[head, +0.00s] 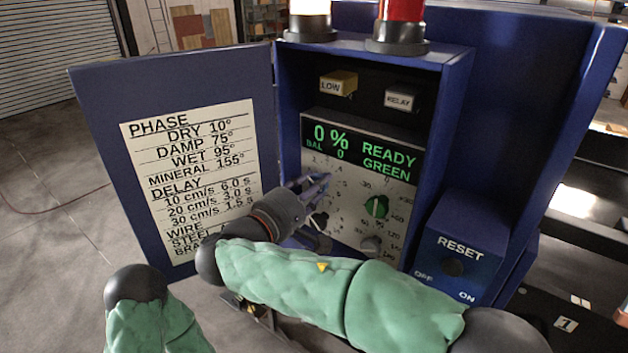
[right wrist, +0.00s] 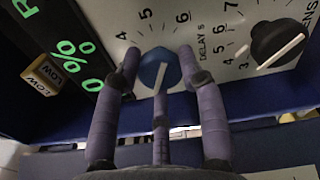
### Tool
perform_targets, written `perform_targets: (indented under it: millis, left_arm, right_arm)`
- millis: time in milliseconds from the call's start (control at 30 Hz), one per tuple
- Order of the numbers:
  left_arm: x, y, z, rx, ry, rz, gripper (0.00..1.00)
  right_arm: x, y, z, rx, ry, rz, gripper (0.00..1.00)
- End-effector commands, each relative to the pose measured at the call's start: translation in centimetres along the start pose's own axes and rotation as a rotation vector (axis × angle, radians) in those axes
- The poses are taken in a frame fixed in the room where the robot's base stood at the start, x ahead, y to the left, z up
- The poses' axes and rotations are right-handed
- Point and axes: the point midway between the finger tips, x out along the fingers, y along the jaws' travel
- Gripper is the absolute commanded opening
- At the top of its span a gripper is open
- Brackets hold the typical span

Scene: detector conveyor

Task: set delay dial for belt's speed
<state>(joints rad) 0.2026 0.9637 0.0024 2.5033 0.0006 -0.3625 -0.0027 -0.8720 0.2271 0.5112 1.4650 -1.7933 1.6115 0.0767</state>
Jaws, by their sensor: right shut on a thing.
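The blue delay dial (right wrist: 160,68) shows in the right wrist view, with a white line on its face running toward the bottom of that view. The numbers 4, 5 and 6 are readable around it, and DELAY S is printed beside it. My right gripper (right wrist: 159,72) is shut on this dial, a finger on either side; it also shows at the panel in the head view (head: 318,186), where it hides the dial. The chart on the open door (head: 100,110) lists delay: 10 cm/s 6.0 s, 20 cm/s 3.0 s, 30 cm/s 1.5 s. My left gripper is out of view.
The display (head: 360,150) reads 0 %, BAL 0, READY, GREEN. A black knob (right wrist: 278,42) sits beside the delay dial. A green knob (head: 377,206) and a grey knob (head: 371,245) are to the right. A RESET box (head: 460,245) stands right of the cabinet.

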Motion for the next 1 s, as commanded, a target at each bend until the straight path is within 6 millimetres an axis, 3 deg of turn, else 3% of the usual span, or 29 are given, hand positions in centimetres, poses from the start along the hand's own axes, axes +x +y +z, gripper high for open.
perform_targets:
  millis: [300,800,833,900,1000]
  left_arm:
    - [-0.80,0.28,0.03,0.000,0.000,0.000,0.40]
    - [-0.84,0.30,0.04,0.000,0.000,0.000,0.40]
    - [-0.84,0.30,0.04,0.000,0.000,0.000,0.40]
    - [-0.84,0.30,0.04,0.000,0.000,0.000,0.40]
    - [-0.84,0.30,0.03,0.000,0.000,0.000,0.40]
  right_arm:
    - [0.02,-0.02,-0.01,-0.105,0.000,-0.001,0.07]
    - [0.01,-0.10,-0.05,-0.120,0.000,-0.001,0.07]
    - [0.00,-0.10,-0.05,-0.120,0.000,-0.001,0.46]
    - [0.00,-0.10,-0.05,-0.120,0.000,-0.001,0.63]
    - [0.00,-0.08,-0.04,-0.120,0.000,-0.001,0.63]
